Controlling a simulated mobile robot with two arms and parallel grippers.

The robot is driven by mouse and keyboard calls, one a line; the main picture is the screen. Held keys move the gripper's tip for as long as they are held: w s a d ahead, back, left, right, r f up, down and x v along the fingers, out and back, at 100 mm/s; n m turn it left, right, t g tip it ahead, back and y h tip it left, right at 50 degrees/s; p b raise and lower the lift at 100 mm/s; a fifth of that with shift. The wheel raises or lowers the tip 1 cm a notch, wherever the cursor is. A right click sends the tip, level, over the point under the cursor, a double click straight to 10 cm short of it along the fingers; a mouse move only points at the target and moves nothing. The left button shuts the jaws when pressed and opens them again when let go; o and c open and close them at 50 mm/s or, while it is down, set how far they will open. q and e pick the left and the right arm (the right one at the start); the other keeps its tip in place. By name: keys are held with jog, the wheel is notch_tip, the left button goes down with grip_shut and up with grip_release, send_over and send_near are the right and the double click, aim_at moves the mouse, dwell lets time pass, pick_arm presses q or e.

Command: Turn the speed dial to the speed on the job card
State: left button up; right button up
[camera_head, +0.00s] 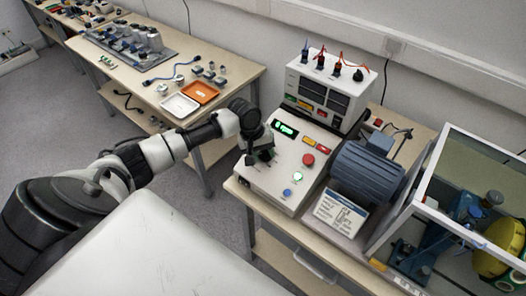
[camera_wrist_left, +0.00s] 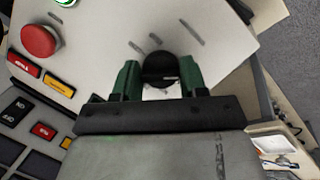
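The black speed dial (camera_wrist_left: 160,66) sits on the pale control box, with dark marks around it in the left wrist view. My left gripper (camera_wrist_left: 160,80) has its green fingers on either side of the dial, with no clear gap; it looks shut on it. In the head view my left gripper (camera_head: 262,156) covers the dial at the left of the control box (camera_head: 252,182). The green display (camera_head: 285,129) is lit, its digits too small to read surely. The job card (camera_head: 341,212) stands at the right of the box, its text unreadable. My right gripper is not in view.
The box has a red button (camera_head: 308,160), a lit green button (camera_head: 298,177) and a blue button (camera_head: 287,193). A blue-grey motor (camera_head: 368,168) and a clear-walled enclosure (camera_head: 437,180) stand to the right. An instrument unit (camera_head: 298,76) with leads stands behind.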

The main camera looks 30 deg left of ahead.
pick_arm(q)
jog(key=shift+c, duration=0.8)
